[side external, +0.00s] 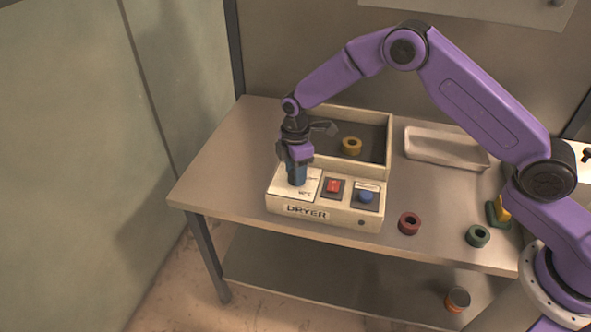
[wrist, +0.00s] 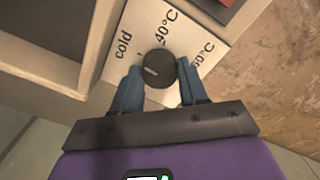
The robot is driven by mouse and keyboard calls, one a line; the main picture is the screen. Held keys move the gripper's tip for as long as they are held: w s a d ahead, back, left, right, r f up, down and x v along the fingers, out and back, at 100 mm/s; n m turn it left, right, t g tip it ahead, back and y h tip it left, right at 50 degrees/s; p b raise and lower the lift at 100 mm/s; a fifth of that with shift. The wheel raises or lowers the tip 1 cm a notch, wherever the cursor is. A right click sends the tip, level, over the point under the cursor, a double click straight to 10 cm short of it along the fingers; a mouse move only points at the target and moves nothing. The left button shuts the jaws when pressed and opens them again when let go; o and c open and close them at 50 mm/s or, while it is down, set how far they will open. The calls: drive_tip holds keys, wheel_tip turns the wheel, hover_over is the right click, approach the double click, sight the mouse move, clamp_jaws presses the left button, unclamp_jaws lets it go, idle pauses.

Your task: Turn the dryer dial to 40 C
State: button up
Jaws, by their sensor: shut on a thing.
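The dryer (side external: 325,213) is a cream box at the front of the table. Its white dial plate (wrist: 183,52) carries the labels cold, 40°C and 60°C. The round black dial (wrist: 154,68) shows in the wrist view, with a pale mark on its left part, towards the cold side rather than the 40°C label. My gripper (side external: 297,178) points down onto the dryer's left end. Its blue fingers (wrist: 160,76) stand on either side of the dial and are shut on it. In the side external view the fingers hide the dial.
A red switch (side external: 333,187) and a blue button (side external: 366,197) sit right of the dial. Behind is an open bin (side external: 390,140) with a yellow ring (side external: 351,146). A pale tray (side external: 445,160), a red ring (side external: 409,223) and a green ring (side external: 477,236) lie right. The table's left end is clear.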

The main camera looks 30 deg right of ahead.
drive_tip(key=m, duration=0.6)
drive_tip(key=shift+m, duration=0.4)
drive_tip(key=m, duration=0.6)
idle(0.4)
drive_tip(key=o, duration=1.1)
drive_tip(key=shift+c, duration=0.2)
wheel_tip(320, 180, up, 18)
drive_tip(key=shift+f, duration=0.25)
